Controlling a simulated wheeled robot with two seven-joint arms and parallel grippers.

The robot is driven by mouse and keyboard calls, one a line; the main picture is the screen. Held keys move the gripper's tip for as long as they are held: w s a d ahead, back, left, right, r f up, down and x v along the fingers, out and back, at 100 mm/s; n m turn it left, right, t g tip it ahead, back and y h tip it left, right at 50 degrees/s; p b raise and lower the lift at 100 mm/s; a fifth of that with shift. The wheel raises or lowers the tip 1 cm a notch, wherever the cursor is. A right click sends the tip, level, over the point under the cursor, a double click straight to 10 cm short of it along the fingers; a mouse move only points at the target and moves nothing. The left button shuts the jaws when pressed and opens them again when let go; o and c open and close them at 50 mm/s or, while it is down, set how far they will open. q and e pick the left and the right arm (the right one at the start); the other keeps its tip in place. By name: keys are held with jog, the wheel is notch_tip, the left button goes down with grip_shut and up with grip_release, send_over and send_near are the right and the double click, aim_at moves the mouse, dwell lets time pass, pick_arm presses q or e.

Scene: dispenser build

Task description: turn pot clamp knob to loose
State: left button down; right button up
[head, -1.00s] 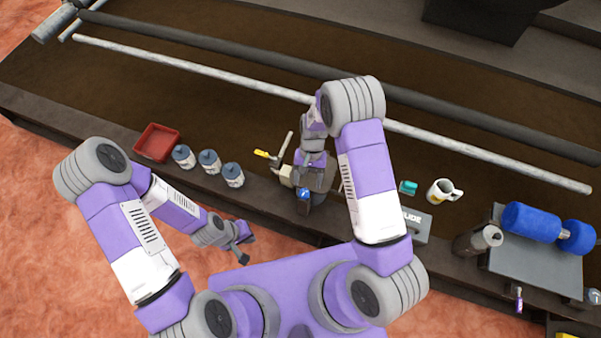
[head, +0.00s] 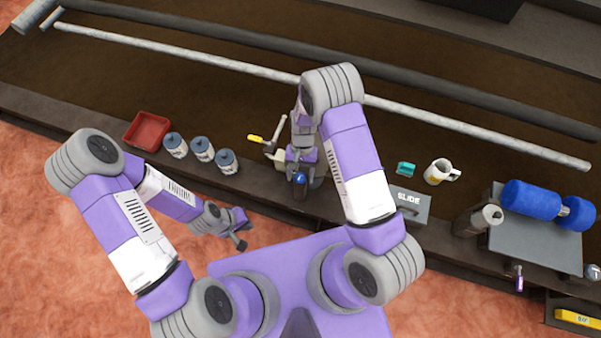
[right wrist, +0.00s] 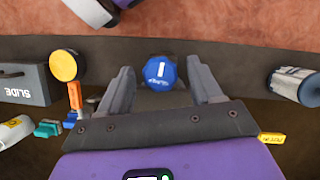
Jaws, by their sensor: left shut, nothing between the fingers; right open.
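The blue round knob (head: 300,179) with a white line mark sits at the bench's front edge. It also shows in the right wrist view (right wrist: 161,72), where the white line runs nearly up and down. My right gripper (right wrist: 160,68) is open, with one finger on each side of the knob and visible gaps between. In the head view my right gripper (head: 301,170) is over the knob and partly hides the clamp parts around it. My left gripper (head: 240,242) is shut and empty, in front of the bench and well away from the knob.
A grey SLIDE box (head: 408,203), a teal block (head: 406,168) and a white mug (head: 438,172) stand right of my right arm. Several cans and a red tray (head: 147,131) are at left.

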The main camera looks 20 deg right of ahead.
aim_at(300, 169)
jog(key=c, duration=1)
jog(key=shift+n+h, duration=0.3)
jog(key=shift+n, duration=0.5)
jog(key=o, duration=1)
jog(key=p+v, duration=0.3)
jog(key=v, duration=0.4)
jog(key=shift+w+r, duration=0.2)
jog(key=shift+r, duration=0.1)
jog(key=s+a+t+y+p, duration=0.1)
jog(key=s+t+p, duration=0.1)
jog(key=s, duration=0.5)
jog(key=s+a+r+t+y+p, duration=0.1)
jog(key=s+t+y+p, duration=0.1)
jog(key=s+p, duration=0.2)
jog(key=s, duration=0.3)
jog(key=shift+s+r+t, duration=0.3)
jog(key=shift+r+t, duration=0.05)
jog(key=shift+t, duration=0.05)
